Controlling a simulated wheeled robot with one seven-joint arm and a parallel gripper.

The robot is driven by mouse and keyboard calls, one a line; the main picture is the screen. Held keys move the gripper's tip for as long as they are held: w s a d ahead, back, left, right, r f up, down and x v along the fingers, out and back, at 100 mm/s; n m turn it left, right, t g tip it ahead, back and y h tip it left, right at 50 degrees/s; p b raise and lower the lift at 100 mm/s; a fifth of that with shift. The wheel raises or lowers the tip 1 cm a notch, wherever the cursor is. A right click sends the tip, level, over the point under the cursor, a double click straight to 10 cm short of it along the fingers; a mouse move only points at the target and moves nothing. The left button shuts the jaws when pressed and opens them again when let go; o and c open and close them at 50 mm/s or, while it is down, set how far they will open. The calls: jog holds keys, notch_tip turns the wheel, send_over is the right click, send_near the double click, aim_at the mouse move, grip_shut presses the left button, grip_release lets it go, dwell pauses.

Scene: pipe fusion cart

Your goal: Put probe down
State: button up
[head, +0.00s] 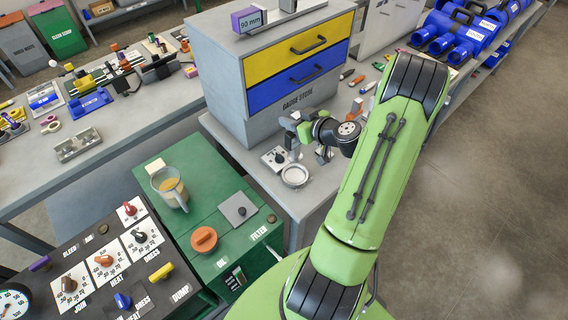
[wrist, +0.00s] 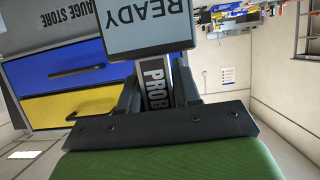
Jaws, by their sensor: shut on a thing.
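In the wrist view, a grey probe (wrist: 156,92) with a dark label reading "PROB" stands between the two black fingers of my gripper (wrist: 154,98), which are shut on it. A grey-blue display (wrist: 150,32) reading "READY", upside down, sits at the probe's far end. In the head view, my gripper (head: 294,121) is beside the front of the gauge store cabinet, above the grey bench. The probe shows there only as a small grey shape (head: 291,138), partly hidden by the hand. I cannot tell whether it touches the bench.
The gauge store cabinet (head: 272,124) with yellow and blue drawers stands close behind my gripper. A round metal dish (head: 295,175) and a small dial plate (head: 276,159) lie just in front. A green cart top (head: 190,232) with a jug (head: 169,186) is at the lower left.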

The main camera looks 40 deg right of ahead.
aim_at(298, 146)
jog(key=f, duration=0.9)
jog(key=shift+s+f, duration=0.25)
jog(key=shift+f, duration=0.1)
jog(key=shift+s, duration=0.1)
jog(key=shift+f, duration=0.15)
jog(key=o, duration=0.9)
jog(key=shift+o, duration=0.5)
